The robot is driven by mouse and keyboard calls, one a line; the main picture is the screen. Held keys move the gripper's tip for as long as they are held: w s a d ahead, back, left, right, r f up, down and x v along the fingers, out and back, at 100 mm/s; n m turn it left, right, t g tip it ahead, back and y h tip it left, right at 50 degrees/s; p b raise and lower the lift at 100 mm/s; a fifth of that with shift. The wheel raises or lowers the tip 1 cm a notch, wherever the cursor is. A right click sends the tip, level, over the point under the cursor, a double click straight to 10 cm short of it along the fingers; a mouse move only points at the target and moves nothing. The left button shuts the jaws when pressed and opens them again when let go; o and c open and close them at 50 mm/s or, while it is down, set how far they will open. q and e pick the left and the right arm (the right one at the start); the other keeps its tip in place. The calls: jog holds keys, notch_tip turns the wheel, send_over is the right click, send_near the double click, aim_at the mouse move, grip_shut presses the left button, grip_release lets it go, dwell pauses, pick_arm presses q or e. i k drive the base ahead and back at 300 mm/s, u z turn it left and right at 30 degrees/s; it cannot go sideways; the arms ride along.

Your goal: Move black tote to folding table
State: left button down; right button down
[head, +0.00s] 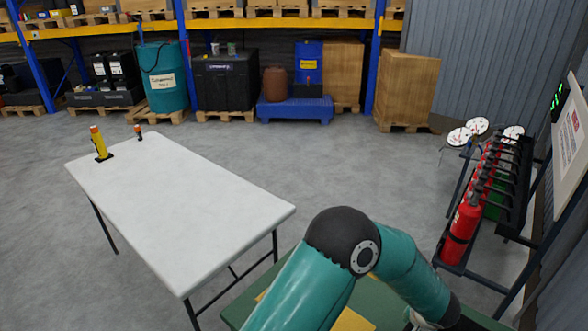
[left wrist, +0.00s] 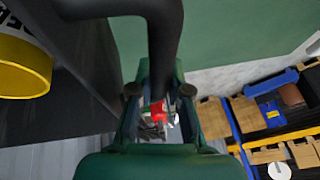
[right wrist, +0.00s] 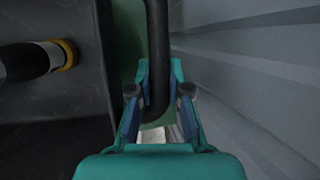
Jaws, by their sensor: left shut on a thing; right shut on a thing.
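The black tote shows in the left wrist view as a dark wall (left wrist: 75,70) and in the right wrist view as a dark interior (right wrist: 50,105). My left gripper (left wrist: 160,98) is shut on a black handle bar (left wrist: 165,45). My right gripper (right wrist: 159,100) is shut on another black bar (right wrist: 157,50) at the tote's side. A yellow round item (left wrist: 22,68) and a black cylinder with a yellow ring (right wrist: 35,60) show by the tote. The white folding table (head: 185,205) stands left of centre. The tote and both grippers are not clearly visible in the head view.
A yellow upright item (head: 100,143) and a smaller one (head: 139,132) stand at the table's far left end; the rest is bare. A green surface (head: 245,312) lies at the bottom. Red extinguishers (head: 463,228) stand in a rack at right. Pallet racking lines the back.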

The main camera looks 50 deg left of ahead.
aim_at(180, 205)
jog(key=u, duration=0.25)
jog(key=k, duration=0.4)
jog(key=z, duration=0.1)
jog(key=i, duration=0.25)
jog(key=u, duration=2.2)
jog(key=i, duration=0.2)
jog(key=u, duration=1.55)
